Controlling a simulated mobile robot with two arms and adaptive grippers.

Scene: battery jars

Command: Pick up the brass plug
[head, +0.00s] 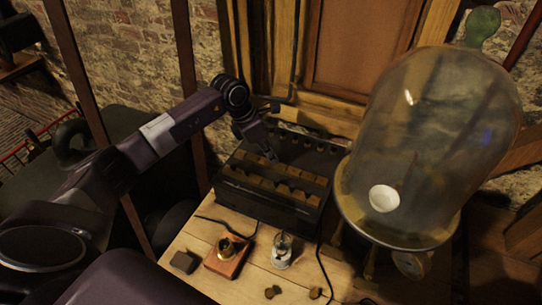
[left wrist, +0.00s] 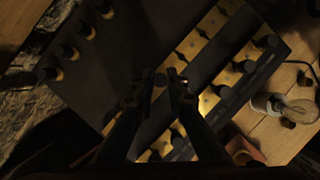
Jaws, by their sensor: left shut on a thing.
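A dark box (head: 262,208) with rows of brass blocks on top stands on the wooden table. My left gripper (head: 271,156) is over the back part of the box, fingers pointing down. In the left wrist view, my left gripper (left wrist: 168,84) is shut on a small, dark, round-topped thing, taken as the brass plug (left wrist: 160,79). The plug is mostly hidden by the fingers and shadow, and I cannot tell whether it is clear of the box. Other dark-topped plugs (left wrist: 85,31) stand in a row along the box's far side. My right gripper is not in view.
A large glass bell jar (head: 430,130) stands close on the right. A brass instrument on a wooden base (head: 222,268), a bulb on a stand (head: 282,252) and a small dark block (head: 183,262) are in front of the box. Loose small pieces (head: 272,292) lie near the front.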

